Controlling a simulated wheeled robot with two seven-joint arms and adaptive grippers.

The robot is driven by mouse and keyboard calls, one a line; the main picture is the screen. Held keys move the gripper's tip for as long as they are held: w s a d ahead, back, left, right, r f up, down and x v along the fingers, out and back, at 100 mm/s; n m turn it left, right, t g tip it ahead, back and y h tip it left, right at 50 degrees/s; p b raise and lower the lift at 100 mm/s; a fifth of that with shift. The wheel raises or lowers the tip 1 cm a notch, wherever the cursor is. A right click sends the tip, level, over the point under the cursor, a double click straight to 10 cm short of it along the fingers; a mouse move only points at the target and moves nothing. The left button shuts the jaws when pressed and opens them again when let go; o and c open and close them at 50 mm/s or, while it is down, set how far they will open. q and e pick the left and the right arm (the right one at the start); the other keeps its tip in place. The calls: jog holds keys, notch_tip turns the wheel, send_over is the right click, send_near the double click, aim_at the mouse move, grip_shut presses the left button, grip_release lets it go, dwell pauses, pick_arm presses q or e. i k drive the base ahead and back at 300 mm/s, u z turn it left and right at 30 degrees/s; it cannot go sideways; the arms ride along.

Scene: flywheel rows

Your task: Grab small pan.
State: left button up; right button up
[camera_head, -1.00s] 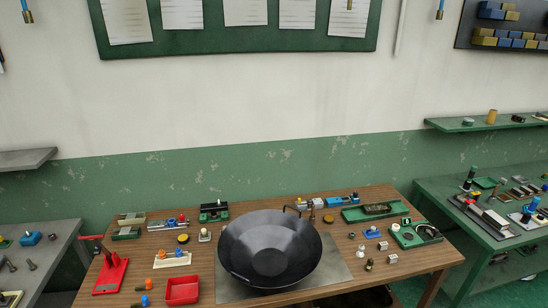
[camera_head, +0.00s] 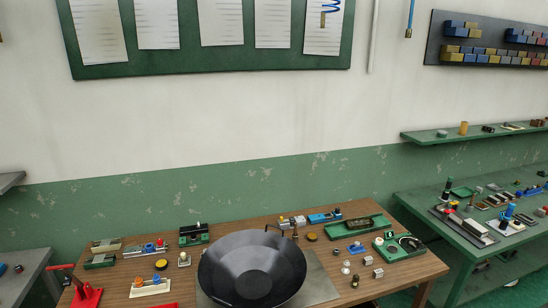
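A dark round pan (camera_head: 251,270) with sloping sides stands on a grey plate (camera_head: 318,281) at the front middle of the wooden table. A small loop handle shows at its upper right rim. The lower edge of the pan is close to the bottom of the view. Neither of my grippers is in view.
Small tools and parts surround the pan, including a red clamp (camera_head: 86,294), a green tray (camera_head: 359,227) and a green box (camera_head: 400,246). A green bench (camera_head: 470,240) stands at the right, a grey bench (camera_head: 22,275) at the left. A green shelf (camera_head: 450,138) juts from the wall.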

aim_at(363, 221)
jog(key=z, duration=1.7)
jog(key=i, duration=2.95)
jog(key=u, duration=2.7)
